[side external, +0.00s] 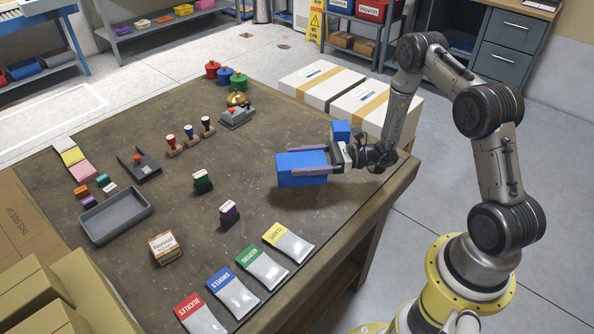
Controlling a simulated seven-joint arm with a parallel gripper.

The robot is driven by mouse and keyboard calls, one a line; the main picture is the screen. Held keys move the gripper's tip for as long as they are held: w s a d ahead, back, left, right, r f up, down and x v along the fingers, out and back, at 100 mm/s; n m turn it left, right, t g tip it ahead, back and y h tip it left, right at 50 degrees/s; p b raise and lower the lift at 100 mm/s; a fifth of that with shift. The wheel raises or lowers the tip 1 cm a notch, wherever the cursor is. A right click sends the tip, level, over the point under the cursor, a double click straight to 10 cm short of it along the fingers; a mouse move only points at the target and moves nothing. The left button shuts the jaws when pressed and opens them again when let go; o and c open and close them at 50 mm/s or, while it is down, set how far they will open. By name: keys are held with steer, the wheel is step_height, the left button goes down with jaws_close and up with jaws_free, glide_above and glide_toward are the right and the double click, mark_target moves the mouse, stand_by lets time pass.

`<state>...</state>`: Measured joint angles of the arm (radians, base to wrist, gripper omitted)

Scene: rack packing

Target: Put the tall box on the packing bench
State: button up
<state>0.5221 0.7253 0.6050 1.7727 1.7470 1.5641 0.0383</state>
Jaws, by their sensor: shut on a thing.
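My gripper (312,160) is shut on a blue box (290,180), its two pale fingers reaching along the box from the right. The box is held with its long side roughly level. It is over the right part of the brown bench top (235,140), with a dark shadow below it; it looks slightly above the surface. A smaller blue block (341,130) shows just behind the gripper; I cannot tell whether it is part of the gripper. No other tall box stands out on the bench.
Stamps (188,138), a grey tray (115,215), a small carton (165,247), two small dark blocks and several labelled pouches (235,290) are spread over the bench. White cartons (322,85) stand beyond its far right edge. Bare bench lies left of and in front of the blue box.

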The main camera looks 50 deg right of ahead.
steer(key=shift+w+f, duration=0.65)
steer(key=shift+f, duration=0.7)
steer(key=shift+w+f, duration=0.15)
steer(key=shift+f, duration=0.7)
steer(key=shift+f, duration=0.1)
steer(key=o, duration=1.5)
steer(key=shift+f, duration=0.1)
